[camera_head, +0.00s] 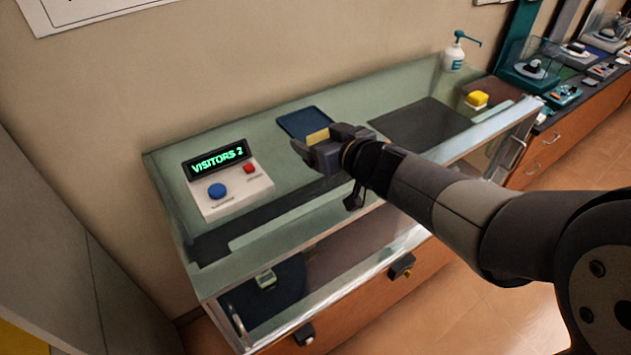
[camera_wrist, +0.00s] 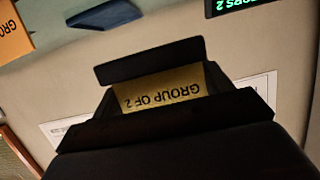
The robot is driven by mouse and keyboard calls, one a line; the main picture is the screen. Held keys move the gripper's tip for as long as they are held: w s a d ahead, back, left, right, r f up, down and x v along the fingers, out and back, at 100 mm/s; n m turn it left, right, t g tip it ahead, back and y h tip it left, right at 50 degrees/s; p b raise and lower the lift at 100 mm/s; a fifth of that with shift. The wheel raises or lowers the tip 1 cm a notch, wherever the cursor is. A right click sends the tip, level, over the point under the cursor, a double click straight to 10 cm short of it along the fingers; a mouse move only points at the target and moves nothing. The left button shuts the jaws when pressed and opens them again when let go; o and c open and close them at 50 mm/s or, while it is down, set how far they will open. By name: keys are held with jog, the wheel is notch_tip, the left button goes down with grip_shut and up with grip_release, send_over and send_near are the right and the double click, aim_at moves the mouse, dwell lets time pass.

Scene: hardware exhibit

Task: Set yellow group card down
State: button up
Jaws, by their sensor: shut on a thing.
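My gripper (camera_head: 322,146) is shut on the yellow group card (camera_head: 317,135) and holds it over the glass-topped counter (camera_head: 270,125), near the blue tray (camera_head: 303,122). In the wrist view the card (camera_wrist: 165,91) sits between my dark fingers (camera_wrist: 160,85) and reads "GROUP OF 2" upside down. Part of the card is hidden by the fingers. The head view does not show clearly whether the card touches anything beneath it.
A console (camera_head: 229,183) with a "VISITORS 2" display, a blue button and a red button stands left. A dark mat (camera_head: 420,125), a yellow block (camera_head: 477,98) and a pump bottle (camera_head: 454,55) are to the right. An orange card (camera_wrist: 12,32) shows in the wrist view.

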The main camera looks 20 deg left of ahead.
aim_at(320, 187)
jog(key=shift+f+b, duration=1.8)
jog(key=shift+f, duration=3)
jog(key=shift+f, duration=0.25)
jog(key=o, duration=1)
jog(key=shift+r, duration=0.1)
jog(key=shift+b, duration=0.3)
